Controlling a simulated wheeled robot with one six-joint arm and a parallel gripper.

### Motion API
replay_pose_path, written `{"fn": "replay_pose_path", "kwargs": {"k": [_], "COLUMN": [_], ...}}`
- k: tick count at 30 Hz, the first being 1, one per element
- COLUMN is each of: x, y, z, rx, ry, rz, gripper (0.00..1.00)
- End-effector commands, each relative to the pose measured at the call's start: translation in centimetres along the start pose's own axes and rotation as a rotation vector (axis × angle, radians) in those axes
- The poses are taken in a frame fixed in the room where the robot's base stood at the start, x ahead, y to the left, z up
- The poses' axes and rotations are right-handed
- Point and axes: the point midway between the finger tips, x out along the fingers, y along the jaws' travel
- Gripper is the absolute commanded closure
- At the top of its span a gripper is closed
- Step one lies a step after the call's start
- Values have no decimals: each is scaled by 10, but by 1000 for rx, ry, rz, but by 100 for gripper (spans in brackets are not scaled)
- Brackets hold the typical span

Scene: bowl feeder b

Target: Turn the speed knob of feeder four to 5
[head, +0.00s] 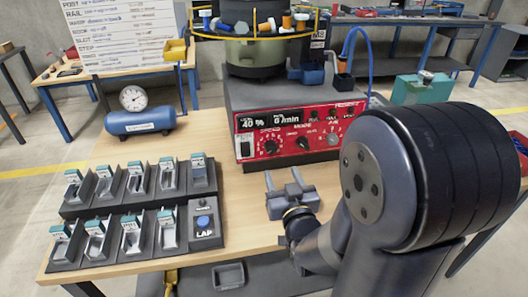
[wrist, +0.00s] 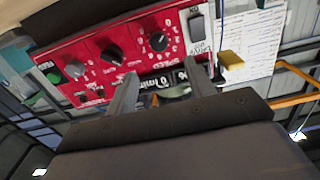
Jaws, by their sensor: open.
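The feeder's red control panel (head: 300,129) is on the front of a grey base, and it appears rotated in the wrist view (wrist: 80,50). The black speed knob (head: 271,147), with a dial scale around it, is on the panel's left half; it also shows in the wrist view (wrist: 158,42). The number its pointer faces is too small to read. The display (head: 262,121) shows 40 % and 0 /min. My gripper (head: 285,178) is open and empty in front of the panel, below the knob, apart from it. In the wrist view its fingers (wrist: 160,68) point toward the panel.
A bowl feeder (head: 255,55) stands on the base. Sample holders (head: 95,242), a blue tank with gauge (head: 140,122) and a lap button box (head: 204,224) are left. Bare wood lies between.

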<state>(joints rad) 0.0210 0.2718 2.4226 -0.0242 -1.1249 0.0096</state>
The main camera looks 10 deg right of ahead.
Motion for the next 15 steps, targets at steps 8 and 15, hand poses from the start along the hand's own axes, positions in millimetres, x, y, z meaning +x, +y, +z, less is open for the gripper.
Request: {"fn": "replay_pose_path", "kwargs": {"k": [8,15], "x": [47,85], "y": [0,0], "z": [0,0], "rx": [1,1], "ry": [-1,-2], "rz": [1,1], "gripper": [49,49]}}
